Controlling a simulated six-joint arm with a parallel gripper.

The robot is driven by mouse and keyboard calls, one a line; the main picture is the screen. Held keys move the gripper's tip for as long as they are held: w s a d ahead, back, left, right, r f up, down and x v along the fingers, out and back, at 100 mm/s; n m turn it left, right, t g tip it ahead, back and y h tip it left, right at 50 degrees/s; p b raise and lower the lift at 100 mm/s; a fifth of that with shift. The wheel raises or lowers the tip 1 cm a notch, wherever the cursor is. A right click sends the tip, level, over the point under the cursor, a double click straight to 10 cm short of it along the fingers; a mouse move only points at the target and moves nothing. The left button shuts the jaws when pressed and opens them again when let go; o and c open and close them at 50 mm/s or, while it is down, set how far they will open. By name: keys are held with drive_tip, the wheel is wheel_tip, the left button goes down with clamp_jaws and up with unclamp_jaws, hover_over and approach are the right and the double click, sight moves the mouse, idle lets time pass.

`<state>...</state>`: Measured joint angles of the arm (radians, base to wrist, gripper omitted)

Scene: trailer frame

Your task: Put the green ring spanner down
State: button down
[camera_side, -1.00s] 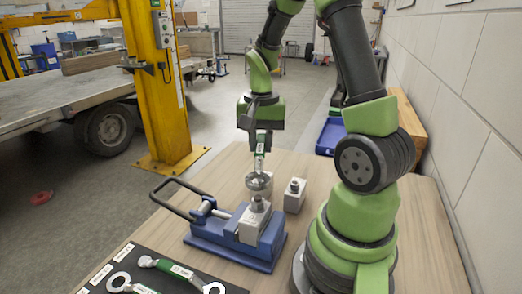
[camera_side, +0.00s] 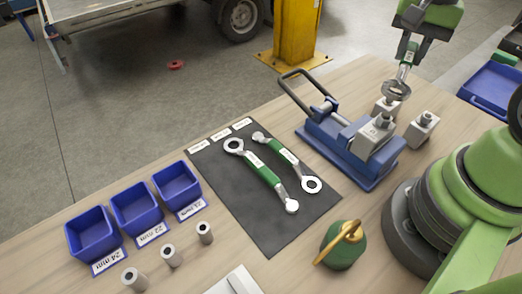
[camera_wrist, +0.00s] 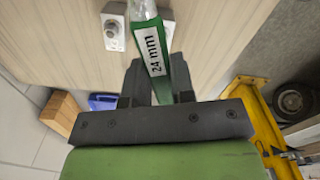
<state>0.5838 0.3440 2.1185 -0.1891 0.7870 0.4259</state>
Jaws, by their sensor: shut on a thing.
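My gripper (camera_side: 412,42) is shut on a green ring spanner (camera_side: 404,68) at the upper right of the side view. The spanner hangs down with its steel ring end (camera_side: 396,90) lowest. In the wrist view its green handle (camera_wrist: 148,30), labelled 24 mm, runs between my dark jaws (camera_wrist: 158,88). The ring appears near a grey block with a bolt (camera_side: 386,107); I cannot tell whether they touch. Two other green spanners, one nearer the left (camera_side: 262,172) and one nearer the right (camera_side: 282,152), lie on a black mat (camera_side: 255,225) with white labels along its far edge.
A blue vise (camera_side: 350,165) holds a grey block, with another block (camera_side: 422,130) to its right. Blue labelled bins (camera_side: 135,208), grey sockets (camera_side: 170,256) and a green round object with a yellow bar (camera_side: 342,245) stand nearer.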

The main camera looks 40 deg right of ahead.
drive_tip(key=w+a+f+n, duration=0.2)
drive_tip(key=w+a+n, duration=0.3)
drive_tip(key=w+a, duration=0.35)
drive_tip(key=n, duration=0.9)
hover_over(232, 186)
wheel_tip(232, 186, down, 10)
drive_tip(key=shift+r, duration=0.25)
drive_tip(key=shift+f, duration=2.55)
drive_tip(key=c, duration=1.4)
unclamp_jaws()
drive_tip(key=shift+f, duration=0.15)
drive_tip(key=o, duration=0.4)
drive_tip(key=shift+o, duration=0.2)
